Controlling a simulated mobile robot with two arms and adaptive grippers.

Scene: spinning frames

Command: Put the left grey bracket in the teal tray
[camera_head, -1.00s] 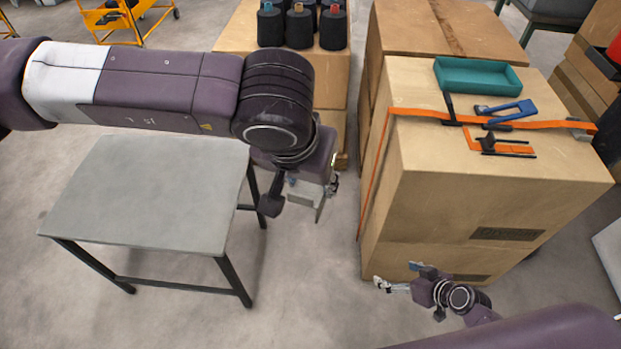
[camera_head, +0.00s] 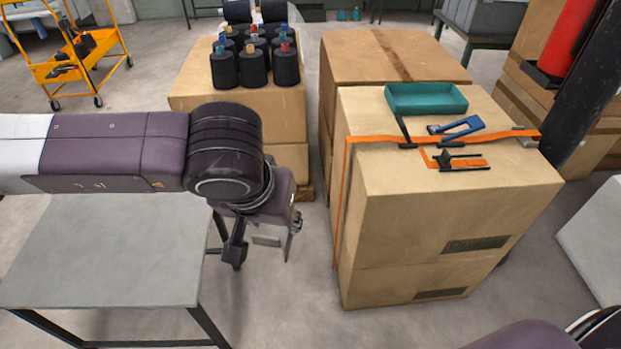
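The teal tray (camera_head: 428,106) lies on top of the tall cardboard box (camera_head: 435,245), near its back edge. It looks empty. A grey bracket (camera_head: 267,240) hangs at my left gripper (camera_head: 264,233), which points down in the gap between the grey table and the box. The gripper seems shut on the bracket; the wrist hides most of the grip. The bracket is lower than the box top and left of it, apart from the tray. My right gripper is out of view; only part of my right arm shows at the bottom right.
An orange strap (camera_head: 362,139) crosses the box top. A blue-handled tool (camera_head: 458,127) and an orange-and-black tool (camera_head: 455,160) lie in front of the tray. The grey table (camera_head: 105,255) is bare where visible. Black spools (camera_head: 252,68) stand on a box behind.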

